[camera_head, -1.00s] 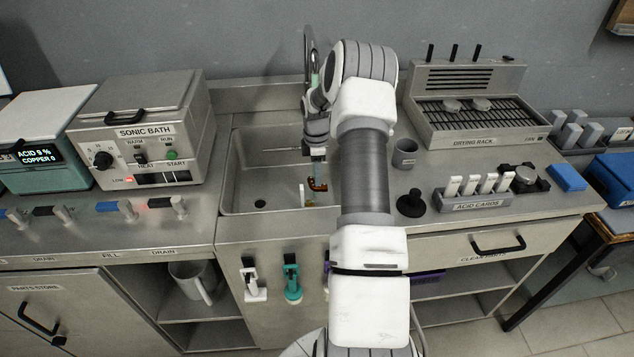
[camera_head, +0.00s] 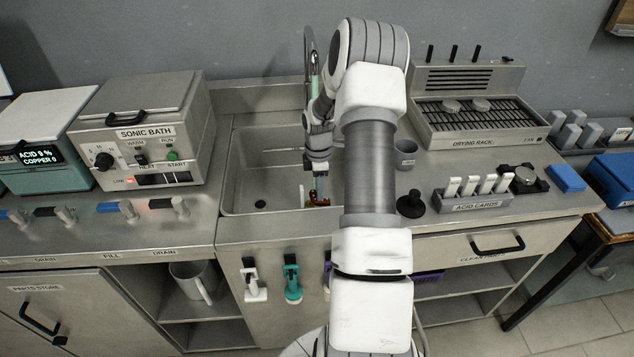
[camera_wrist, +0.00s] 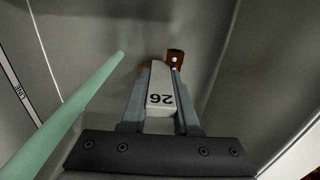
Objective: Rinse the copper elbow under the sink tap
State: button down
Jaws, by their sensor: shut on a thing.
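A brown copper elbow (camera_head: 320,200) is at the tip of my gripper (camera_head: 320,190), low in the steel sink (camera_head: 250,208) near its front. In the wrist view my gripper (camera_wrist: 160,72) is shut on the elbow, whose open end (camera_wrist: 175,56) sticks out past the right finger. A white piece marked 26 (camera_wrist: 160,92) shows between the fingers; I cannot tell whether it is joined to the elbow. The sink tap (camera_head: 310,55) rises behind the sink, partly hidden by my arm. A pale green tube (camera_wrist: 85,105) passes left of the fingers.
A small white upright piece (camera_head: 302,196) stands beside the elbow. The sonic bath (camera_head: 143,135) is left of the sink. A grey cup (camera_head: 405,153), black knob (camera_head: 410,204), acid cards (camera_head: 478,186) and drying rack (camera_head: 477,122) are to the right. The sink's left part is clear.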

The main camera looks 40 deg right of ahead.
jog(key=shift+s+a, duration=0.5)
jog(key=shift+s, duration=0.35)
notch_tip(320, 180, up, 12)
jog(key=p, duration=0.8)
jog(key=shift+p, duration=0.35)
jog(key=shift+r, duration=0.1)
dwell(0.6)
